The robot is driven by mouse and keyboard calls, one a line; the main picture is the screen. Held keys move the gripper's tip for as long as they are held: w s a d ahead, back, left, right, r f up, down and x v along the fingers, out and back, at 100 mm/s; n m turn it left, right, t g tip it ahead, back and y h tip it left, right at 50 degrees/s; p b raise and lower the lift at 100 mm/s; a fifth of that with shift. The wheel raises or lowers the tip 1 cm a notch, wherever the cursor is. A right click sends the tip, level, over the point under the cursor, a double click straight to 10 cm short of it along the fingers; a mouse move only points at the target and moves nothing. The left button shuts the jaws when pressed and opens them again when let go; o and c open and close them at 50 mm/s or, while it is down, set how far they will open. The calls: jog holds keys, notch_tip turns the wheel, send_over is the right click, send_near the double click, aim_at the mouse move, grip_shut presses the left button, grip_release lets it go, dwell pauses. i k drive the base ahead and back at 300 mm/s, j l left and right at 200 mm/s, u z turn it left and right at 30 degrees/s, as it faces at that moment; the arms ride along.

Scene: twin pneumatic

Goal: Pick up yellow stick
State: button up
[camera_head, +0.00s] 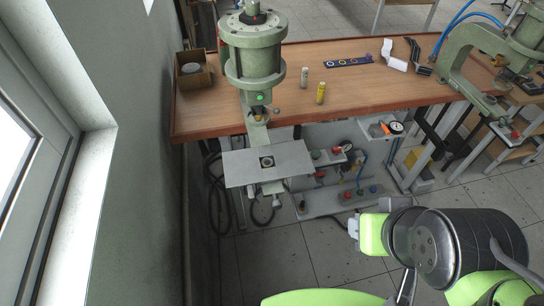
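The yellow stick (320,93) is a short yellow cylinder standing upright on the wooden workbench (375,86), near its front edge. A similar pale cream stick (304,77) stands just behind it and to its left. The two are apart. My arm's green and dark links fill the lower right, in front of and well below the bench. I cannot make out my gripper's fingers among them. Nothing of mine touches the yellow stick.
A green press (253,50) stands left of the sticks, with a grey plate (240,166) low in front. Another press (460,50) is at the right. A cardboard box (194,82), a blue strip (347,61) and a white part (393,56) lie on the bench. A wall closes the left.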

aim_at(322, 86)
jog(key=i+l+u, duration=0.2)
jog(key=u, duration=0.15)
jog(key=i+l+u, duration=0.35)
jog(key=l+u, duration=0.3)
jog(key=i+l+u, duration=0.2)
jog(key=l+u, duration=0.5)
jog(key=i+l, duration=0.05)
jog(key=l, duration=0.05)
